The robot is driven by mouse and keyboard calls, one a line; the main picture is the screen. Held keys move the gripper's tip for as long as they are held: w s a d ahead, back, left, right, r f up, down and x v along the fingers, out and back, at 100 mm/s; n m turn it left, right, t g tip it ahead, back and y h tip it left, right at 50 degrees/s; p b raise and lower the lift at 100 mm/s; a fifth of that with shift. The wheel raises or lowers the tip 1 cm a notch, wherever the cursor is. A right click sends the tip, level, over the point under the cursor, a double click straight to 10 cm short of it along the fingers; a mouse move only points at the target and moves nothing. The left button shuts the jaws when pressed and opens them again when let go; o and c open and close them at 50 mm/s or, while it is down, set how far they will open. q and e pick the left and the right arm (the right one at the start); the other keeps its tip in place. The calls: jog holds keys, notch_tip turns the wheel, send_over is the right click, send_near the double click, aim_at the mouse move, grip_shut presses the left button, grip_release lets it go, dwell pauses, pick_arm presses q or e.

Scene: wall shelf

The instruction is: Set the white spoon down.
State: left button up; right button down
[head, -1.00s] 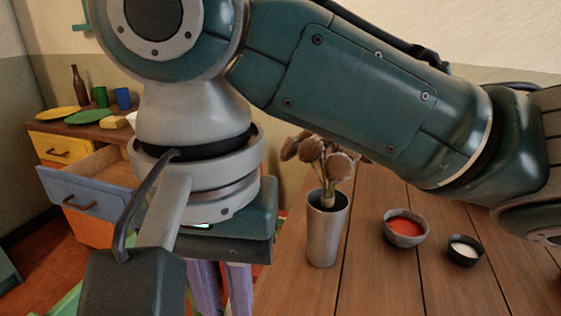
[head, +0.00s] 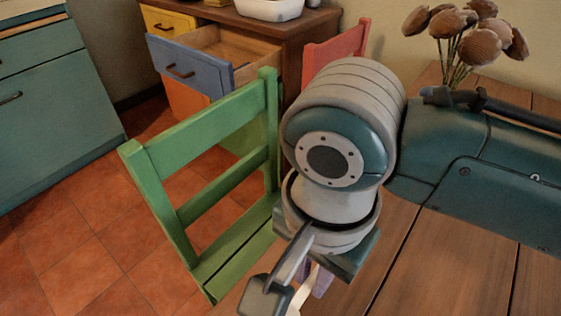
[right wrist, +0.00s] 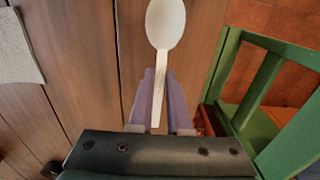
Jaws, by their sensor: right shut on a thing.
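The white spoon (right wrist: 165,24) is in the right wrist view, bowl pointing away from my gripper, with its handle running back between the purple fingers. My right gripper (right wrist: 161,74) is shut on the handle. Behind the spoon is the wooden table top (right wrist: 85,70); I cannot tell how high the spoon is above it. In the head view my right gripper (head: 317,284) is low in the middle near the table's left edge, mostly hidden by my wrist, and a pale part of the spoon (head: 303,291) shows beside it. My left gripper is out of view.
A green chair (head: 190,150) stands close to the table's left edge, and a red chair (head: 335,48) is behind. A vase's brown flowers (head: 470,35) show at upper right. A blue drawer (head: 190,68) hangs open. A pale cloth (right wrist: 18,50) lies on the table; bare wood lies around.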

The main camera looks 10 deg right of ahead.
aim_at(306, 301)
notch_tip(306, 301, down, 6)
jog(key=shift+r+b, duration=0.2)
jog(key=shift+b, duration=0.85)
jog(key=shift+f, duration=0.1)
jog(key=shift+f, duration=0.15)
jog(key=c, duration=0.9)
grip_release()
jog(key=shift+o, duration=0.2)
